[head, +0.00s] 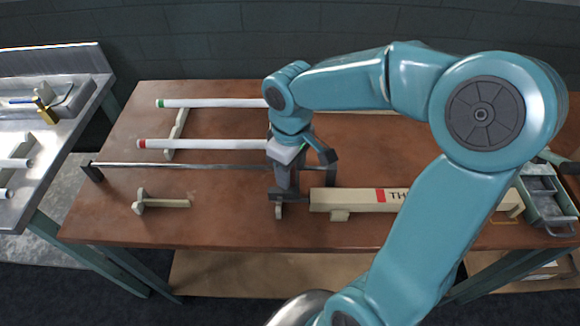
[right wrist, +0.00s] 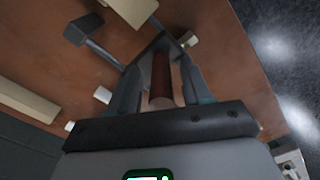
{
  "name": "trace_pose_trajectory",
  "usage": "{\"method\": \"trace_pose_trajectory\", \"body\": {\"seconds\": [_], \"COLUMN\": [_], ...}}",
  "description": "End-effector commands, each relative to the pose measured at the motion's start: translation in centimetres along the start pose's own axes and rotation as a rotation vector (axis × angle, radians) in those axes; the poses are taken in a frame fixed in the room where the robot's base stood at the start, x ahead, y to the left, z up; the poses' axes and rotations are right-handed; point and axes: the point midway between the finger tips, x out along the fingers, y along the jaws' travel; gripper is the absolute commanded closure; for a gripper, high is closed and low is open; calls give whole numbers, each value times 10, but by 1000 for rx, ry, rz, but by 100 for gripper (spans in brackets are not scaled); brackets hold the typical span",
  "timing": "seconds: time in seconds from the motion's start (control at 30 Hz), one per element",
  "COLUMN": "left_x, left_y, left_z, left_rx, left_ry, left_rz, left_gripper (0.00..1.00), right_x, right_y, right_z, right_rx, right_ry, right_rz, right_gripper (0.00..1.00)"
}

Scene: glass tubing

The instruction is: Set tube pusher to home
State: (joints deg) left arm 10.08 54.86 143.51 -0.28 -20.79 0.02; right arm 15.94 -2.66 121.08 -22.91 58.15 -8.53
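My right gripper (head: 284,190) points down at the table's middle, beside the left end of a long beige block (head: 350,201) with a red mark and partly hidden lettering. In the right wrist view, a dark red-brown bar with a pale end (right wrist: 161,80) shows between the fingers of my right gripper (right wrist: 160,70). I cannot tell whether the fingers touch it. I cannot tell for sure which part is the tube pusher; the gripper hides much of the spot. A small beige T-shaped piece (head: 160,203) lies apart at the left. My left gripper is not in view.
White tubes with a green end (head: 210,103) and a red end (head: 205,144) lie on beige supports. A thin metal rail (head: 180,165) runs in front of them. A grey tray (head: 545,195) stands at the far right. The table's (head: 230,225) front left is mostly clear.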

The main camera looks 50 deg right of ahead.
Motion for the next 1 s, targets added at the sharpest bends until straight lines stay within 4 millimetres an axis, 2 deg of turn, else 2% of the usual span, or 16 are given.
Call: {"method": "trace_pose_trajectory", "body": {"seconds": [0.27, 0.37, 0.6, 0.8, 1.0], "left_x": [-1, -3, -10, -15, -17], "left_y": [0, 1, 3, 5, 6], "left_z": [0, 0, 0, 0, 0], "left_rx": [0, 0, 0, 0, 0], "left_ry": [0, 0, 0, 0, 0], "left_rz": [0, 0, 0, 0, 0], "left_gripper": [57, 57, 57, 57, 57], "right_x": [-8, -25, -90, -136, -159], "right_y": [0, 0, 0, 0, 0], "right_z": [-1, -2, -2, -2, -1], "right_rx": [0, 0, -1, -1, -1], "right_ry": [5, 7, 8, 4, 1], "right_rz": [1, 2, 1, 0, 0], "right_gripper": [52, 52, 52, 52, 52]}}
